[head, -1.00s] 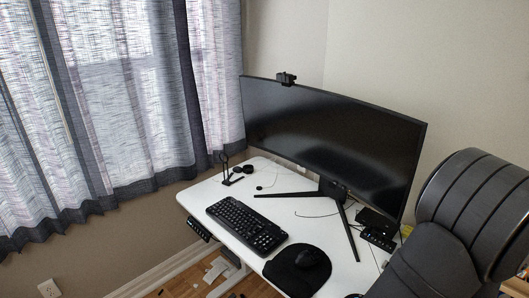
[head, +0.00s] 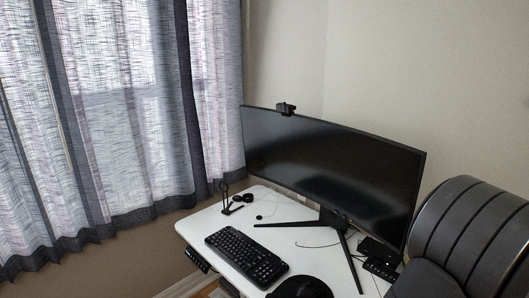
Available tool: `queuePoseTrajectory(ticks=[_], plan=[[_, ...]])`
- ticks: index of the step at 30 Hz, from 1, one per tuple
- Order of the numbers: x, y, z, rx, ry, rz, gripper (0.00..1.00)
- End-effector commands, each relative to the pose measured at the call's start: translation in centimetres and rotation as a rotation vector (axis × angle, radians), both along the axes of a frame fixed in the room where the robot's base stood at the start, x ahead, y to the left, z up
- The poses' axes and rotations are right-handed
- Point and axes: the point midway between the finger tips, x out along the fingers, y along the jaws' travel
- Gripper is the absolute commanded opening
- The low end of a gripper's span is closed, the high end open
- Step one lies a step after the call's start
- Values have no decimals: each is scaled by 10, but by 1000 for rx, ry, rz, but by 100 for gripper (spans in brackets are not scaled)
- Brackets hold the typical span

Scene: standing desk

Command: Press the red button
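I cannot make out a red button in the head view. A small black control panel (head: 197,260) is fixed under the left front edge of the white desk (head: 205,222); its keys are too small to tell apart. My gripper is not in view.
A wide black monitor (head: 330,170) with a webcam (head: 286,109) stands on the desk. A keyboard (head: 246,256), a mouse pad (head: 300,287), a small stand (head: 227,197) and a black device (head: 380,270) lie around it. Curtains (head: 110,130) hang at the left.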

Motion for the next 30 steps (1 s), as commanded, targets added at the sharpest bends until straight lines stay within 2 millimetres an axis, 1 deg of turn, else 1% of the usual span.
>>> queuePoseTrajectory(ticks=[1,10,30], plan=[[0,0,0,0,0,0,59],[0,0,0,0,0,0,0],[0,0,0,0,0,0,0]])
